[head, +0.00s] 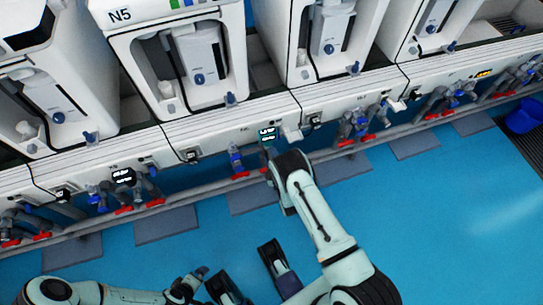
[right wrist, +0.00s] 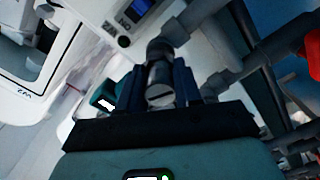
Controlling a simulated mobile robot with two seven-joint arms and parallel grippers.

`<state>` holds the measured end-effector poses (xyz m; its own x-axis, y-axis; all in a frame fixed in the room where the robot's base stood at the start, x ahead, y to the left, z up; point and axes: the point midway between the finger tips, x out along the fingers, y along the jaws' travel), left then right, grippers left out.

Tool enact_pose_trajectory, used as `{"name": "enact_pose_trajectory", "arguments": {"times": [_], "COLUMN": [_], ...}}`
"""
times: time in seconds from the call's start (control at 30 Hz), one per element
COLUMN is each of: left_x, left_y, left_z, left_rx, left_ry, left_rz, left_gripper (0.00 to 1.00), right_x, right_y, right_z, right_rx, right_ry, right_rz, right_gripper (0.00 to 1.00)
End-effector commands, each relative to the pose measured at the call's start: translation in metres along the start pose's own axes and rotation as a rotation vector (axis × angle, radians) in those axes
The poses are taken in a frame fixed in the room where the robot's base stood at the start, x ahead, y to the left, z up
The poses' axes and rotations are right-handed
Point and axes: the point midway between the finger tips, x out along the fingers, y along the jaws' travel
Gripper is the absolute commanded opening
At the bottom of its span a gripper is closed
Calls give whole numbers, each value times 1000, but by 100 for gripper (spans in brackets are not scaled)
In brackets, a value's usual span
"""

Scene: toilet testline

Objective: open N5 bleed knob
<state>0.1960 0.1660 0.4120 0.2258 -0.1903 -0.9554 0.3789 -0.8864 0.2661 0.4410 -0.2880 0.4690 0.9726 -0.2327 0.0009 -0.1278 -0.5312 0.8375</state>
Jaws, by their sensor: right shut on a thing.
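The N5 unit (head: 185,70) is a white testing station at the upper left of the head view, its label on the top edge. My right arm reaches up to the white front panel below it. My right gripper (head: 269,153) is at the pipework there, its fingertips mostly hidden by the wrist. In the right wrist view, my right gripper (right wrist: 160,78) is shut on a dark grey cylindrical knob (right wrist: 160,95) with a slotted round end, one finger on each side. My left gripper (head: 190,285) is low in the head view, away from the panel; its fingers are unclear.
A blue-handled valve (head: 236,158) with a red handle (head: 241,175) below it is just left of my right gripper. A grey pipe (head: 340,152) runs along the panel's foot. The blue floor (head: 440,210) is open at right, with a blue bin (head: 524,117) beyond.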

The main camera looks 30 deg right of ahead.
Motion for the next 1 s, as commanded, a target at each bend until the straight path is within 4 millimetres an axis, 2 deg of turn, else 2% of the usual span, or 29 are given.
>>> {"name": "enact_pose_trajectory", "arguments": {"times": [0.4,1.0], "left_x": [-2,-2], "left_y": [1,1], "left_z": [3,3], "left_rx": [1,1], "left_ry": [-8,-10], "left_rz": [1,1], "left_gripper": [100,100], "right_x": [-2,-2], "right_y": [-1,0], "right_z": [2,3], "right_rx": [-264,-335], "right_ry": [-5,-7], "right_rz": [-5,-4], "right_gripper": [3,3]}}
